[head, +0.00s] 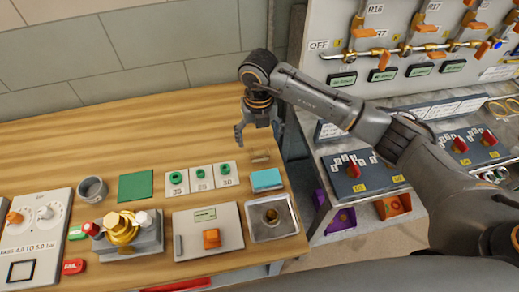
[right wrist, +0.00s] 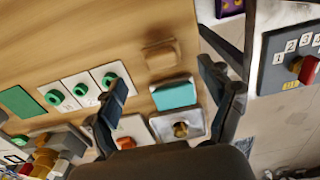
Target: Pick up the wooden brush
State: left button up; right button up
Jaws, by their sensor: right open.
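The wooden brush (head: 260,156) is a small tan block on the wooden table, close in colour to the tabletop. In the right wrist view the brush (right wrist: 162,55) is blurred and lies just above the light blue block. My right gripper (head: 259,129) is open and empty above the table, just behind the brush in the head view. In the right wrist view the fingers of my right gripper (right wrist: 165,88) are spread wide, with the brush beyond them and apart from them. My left gripper is not in view.
A light blue block (head: 266,180) lies beside the brush, with a metal tray (head: 250,230) in front. White cards with green rings (head: 200,178) are to the left. The valve bench (head: 330,155) stands to the right across a gap. The table's back left is clear.

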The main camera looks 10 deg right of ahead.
aim_at(259, 148)
jog(key=shift+w+f, duration=0.1)
jog(key=shift+f, duration=0.6)
jog(key=f+p, duration=0.1)
jog(key=f, duration=0.1)
jog(key=f+p, duration=0.1)
jog(key=f, duration=0.1)
jog(key=shift+s+d+f+p, duration=0.1)
jog(key=shift+s+p, duration=0.1)
jog(key=shift+p, duration=0.15)
jog(key=shift+f, duration=0.35)
jog(key=shift+w+f, duration=0.1)
jog(key=shift+c, duration=0.2)
jog(key=c, duration=1.2)
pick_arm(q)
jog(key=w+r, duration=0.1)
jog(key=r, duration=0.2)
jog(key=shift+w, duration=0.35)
